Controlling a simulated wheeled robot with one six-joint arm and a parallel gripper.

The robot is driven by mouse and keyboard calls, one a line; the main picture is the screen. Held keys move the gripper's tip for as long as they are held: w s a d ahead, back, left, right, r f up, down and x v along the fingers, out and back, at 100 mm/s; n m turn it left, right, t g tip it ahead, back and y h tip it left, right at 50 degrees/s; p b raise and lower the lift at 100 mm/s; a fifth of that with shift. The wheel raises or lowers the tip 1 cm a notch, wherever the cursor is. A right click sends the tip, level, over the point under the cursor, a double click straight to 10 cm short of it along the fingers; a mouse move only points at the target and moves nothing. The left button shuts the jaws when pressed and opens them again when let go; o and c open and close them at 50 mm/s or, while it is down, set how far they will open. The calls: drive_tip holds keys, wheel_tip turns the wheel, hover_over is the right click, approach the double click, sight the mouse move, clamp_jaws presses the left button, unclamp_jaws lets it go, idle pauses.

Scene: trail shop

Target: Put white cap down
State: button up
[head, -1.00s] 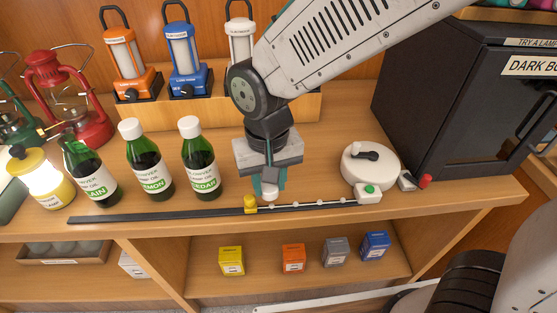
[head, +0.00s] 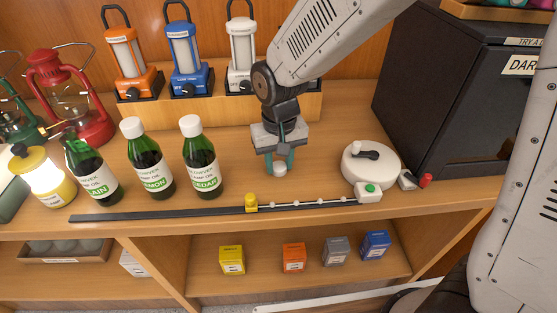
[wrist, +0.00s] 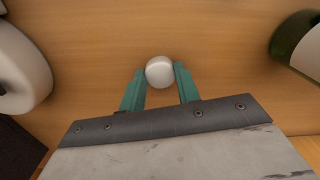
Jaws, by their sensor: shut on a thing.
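The white cap (head: 280,170) is between the teal fingertips of my gripper (head: 279,161), low over the wooden counter in the head view. In the wrist view the cap (wrist: 160,71) shows as a round white top between the two fingers of my gripper (wrist: 160,76). My gripper is shut on it. I cannot tell whether the cap touches the counter.
The lemon bottle (head: 149,162) stands left of the cedar one. A round white device (head: 371,164) sits to the right of my gripper, before a dark box (head: 440,90). A dark strip with a yellow slider (head: 251,201) runs along the front edge. Lanterns stand in a wooden holder (head: 225,113) behind.

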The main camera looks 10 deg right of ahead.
sight(279, 166)
drive_tip(key=shift+f, duration=0.15)
drive_tip(key=o, duration=0.9)
drive_tip(key=shift+o, duration=0.2)
wheel_tip(279, 166, up, 12)
drive_tip(key=s+d+r+m, duration=0.1)
drive_tip(key=s+d+r, duration=0.2)
drive_tip(key=d, duration=0.2)
drive_tip(key=s+d+r, duration=0.2)
drive_tip(key=s+d, duration=0.1)
drive_tip(key=d, duration=0.3)
drive_tip(key=s+d+m+t, duration=0.1)
drive_tip(key=s+d, duration=0.8)
drive_tip(key=s, duration=0.4)
drive_tip(key=shift+s+d+f, duration=0.15)
drive_tip(key=shift+s+d, duration=0.15)
